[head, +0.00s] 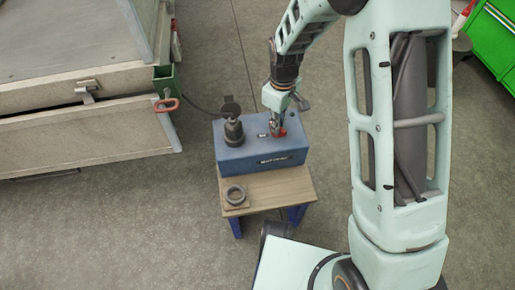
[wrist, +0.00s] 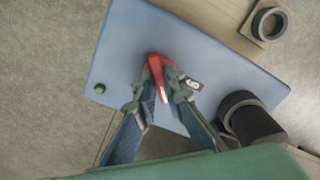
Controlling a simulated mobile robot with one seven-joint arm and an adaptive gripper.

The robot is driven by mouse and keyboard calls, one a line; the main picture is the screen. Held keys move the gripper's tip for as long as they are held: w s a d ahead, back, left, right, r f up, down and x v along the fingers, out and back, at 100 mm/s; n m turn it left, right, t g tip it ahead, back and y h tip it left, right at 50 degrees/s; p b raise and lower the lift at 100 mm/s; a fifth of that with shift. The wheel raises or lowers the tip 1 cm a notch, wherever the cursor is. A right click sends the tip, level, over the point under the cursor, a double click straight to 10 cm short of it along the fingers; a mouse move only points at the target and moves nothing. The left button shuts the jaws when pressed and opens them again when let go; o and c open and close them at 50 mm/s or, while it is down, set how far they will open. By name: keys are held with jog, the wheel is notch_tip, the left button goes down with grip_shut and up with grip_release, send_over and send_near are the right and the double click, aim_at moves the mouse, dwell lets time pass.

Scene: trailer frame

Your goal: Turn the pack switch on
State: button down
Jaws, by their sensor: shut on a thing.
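The blue pack box (head: 238,158) stands on a small wooden-topped stand in the head view, and its top face (wrist: 125,40) fills the middle of the wrist view. A red switch handle (head: 282,132) sits on the top, right of centre in the head view. In the wrist view, the red handle (wrist: 157,63) is between the fingertips of my gripper (wrist: 160,85). My gripper, also in the head view (head: 276,125), points down at the box and is shut on the red switch handle. The fingers hide part of the handle and its base.
A dark cylindrical connector with a lid (head: 233,131) stands on the box, beside my gripper. A dark ring (head: 235,194) lies on the wooden stand (head: 275,186). A small green button or lamp (wrist: 99,88) is on the box. A trailer (head: 90,140) stands left; open floor surrounds the stand.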

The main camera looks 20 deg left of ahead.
jog(key=shift+m, duration=0.4)
jog(key=m, duration=0.3)
jog(key=shift+p, duration=0.35)
jog(key=shift+m, duration=1.1)
jog(key=m+p, duration=0.1)
jog(key=m, duration=0.2)
jog(key=c, duration=1.9)
grip_release()
jog(key=shift+c, duration=0.2)
